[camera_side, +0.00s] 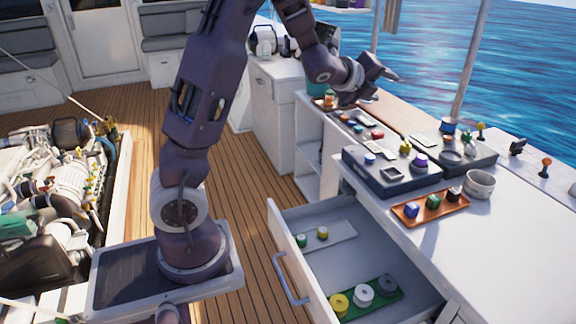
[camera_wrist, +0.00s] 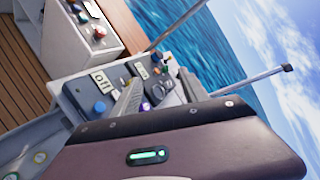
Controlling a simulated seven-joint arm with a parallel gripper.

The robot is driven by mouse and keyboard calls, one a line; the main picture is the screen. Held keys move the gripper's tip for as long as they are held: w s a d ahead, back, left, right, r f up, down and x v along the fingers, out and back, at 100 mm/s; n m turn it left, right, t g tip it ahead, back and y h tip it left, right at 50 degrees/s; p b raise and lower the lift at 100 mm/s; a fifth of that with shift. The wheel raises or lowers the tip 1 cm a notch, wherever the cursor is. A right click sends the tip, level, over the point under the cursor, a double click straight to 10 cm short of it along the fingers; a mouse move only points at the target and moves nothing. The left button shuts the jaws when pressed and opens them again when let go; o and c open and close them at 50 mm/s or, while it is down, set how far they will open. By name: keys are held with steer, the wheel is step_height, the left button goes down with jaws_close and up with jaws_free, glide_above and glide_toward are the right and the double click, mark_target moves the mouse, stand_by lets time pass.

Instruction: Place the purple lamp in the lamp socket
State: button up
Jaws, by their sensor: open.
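The purple lamp (camera_side: 421,160) stands on the dark control panel (camera_side: 384,186) on the right-hand counter, beside a yellow-green lamp (camera_side: 405,147). In the wrist view a small purple spot (camera_wrist: 146,105), apparently this lamp, shows between my fingers. My gripper (camera_side: 375,88) is open and empty, in the air above and to the far left of the panel. It also shows in the wrist view (camera_wrist: 158,93), where its fingers cover part of the panels. A dark ring (camera_side: 451,156) shows on the panel behind; I cannot tell whether it is the lamp socket.
An orange tray (camera_side: 405,219) holds several coloured parts, with a white bowl (camera_side: 480,183) beside it. Below, an open drawer (camera_side: 325,265) holds parts on trays. More controls line the counter behind. The counter's front right is clear.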

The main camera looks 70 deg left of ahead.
steer(key=s+d+n+g+h, duration=0.1)
steer(key=s+d+n+g, duration=0.1)
steer(key=s+d+n, duration=0.4)
steer(key=s+d+f+n+g+h, duration=0.1)
steer(key=s+d+n, duration=0.6)
steer(key=s, duration=1)
steer(key=s+d+n+g+h, duration=0.2)
steer(key=s+d+n+g, duration=0.2)
steer(key=s+d+n, duration=0.3)
steer(key=s+d, duration=0.3)
steer(key=s, duration=0.2)
steer(key=shift+f, duration=0.2)
steer(key=shift+c, duration=0.4)
